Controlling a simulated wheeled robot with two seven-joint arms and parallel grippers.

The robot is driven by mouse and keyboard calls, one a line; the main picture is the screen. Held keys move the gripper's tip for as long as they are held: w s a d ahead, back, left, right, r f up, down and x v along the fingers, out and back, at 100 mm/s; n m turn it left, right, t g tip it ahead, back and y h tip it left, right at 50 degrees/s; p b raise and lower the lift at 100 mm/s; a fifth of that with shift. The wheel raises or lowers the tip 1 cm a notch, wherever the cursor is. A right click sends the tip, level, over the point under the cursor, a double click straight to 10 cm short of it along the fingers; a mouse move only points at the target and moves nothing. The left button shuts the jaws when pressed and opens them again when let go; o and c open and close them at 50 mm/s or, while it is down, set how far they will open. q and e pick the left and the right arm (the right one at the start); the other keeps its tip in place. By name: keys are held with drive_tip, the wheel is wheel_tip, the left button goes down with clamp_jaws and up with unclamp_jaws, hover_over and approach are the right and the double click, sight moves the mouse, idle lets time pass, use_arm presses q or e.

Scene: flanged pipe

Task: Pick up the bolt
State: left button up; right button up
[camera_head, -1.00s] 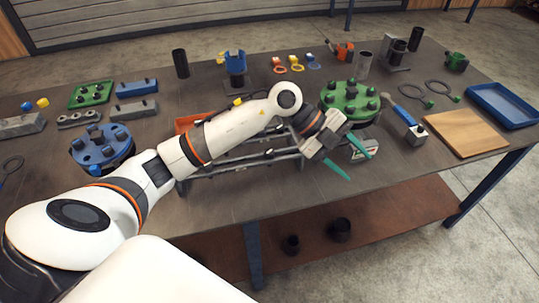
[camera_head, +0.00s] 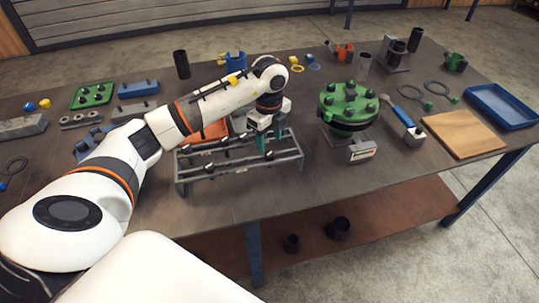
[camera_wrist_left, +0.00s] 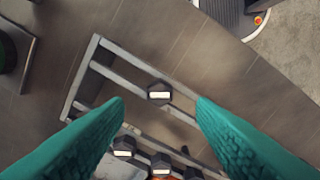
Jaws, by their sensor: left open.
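A grey metal rack (camera_head: 240,171) stands on the table and holds several dark bolts. My left gripper (camera_head: 267,143) is over the right part of this rack, with its teal fingers pointing down. In the left wrist view, one dark hexagonal bolt head (camera_wrist_left: 159,90) with a pale stripe lies between the two open fingertips, and nothing is held. More bolt heads (camera_wrist_left: 123,147) sit lower in that view, partly hidden near the lower edge. The rack's end bar (camera_wrist_left: 82,77) also shows there. My right gripper is not in view.
Right of the rack stands a green flanged part (camera_head: 348,103) with a small grey box (camera_head: 361,151) before it. An orange tray (camera_head: 208,133) lies behind the rack, partly hidden by my arm. The front table strip is clear.

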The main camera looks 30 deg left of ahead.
sight(271, 154)
use_arm(q)
drive_tip(key=shift+d+f+p, duration=0.1)
drive_tip(key=shift+f+p, duration=0.25)
drive_tip(key=shift+f, duration=0.05)
wheel_tip(271, 154, down, 4)
drive_tip(key=shift+d+r+p, duration=0.15)
drive_tip(key=shift+p, duration=0.5)
drive_tip(key=shift+f, duration=0.35)
drive_tip(key=shift+c, duration=0.3)
drive_tip(key=shift+r, duration=0.1)
clamp_jaws()
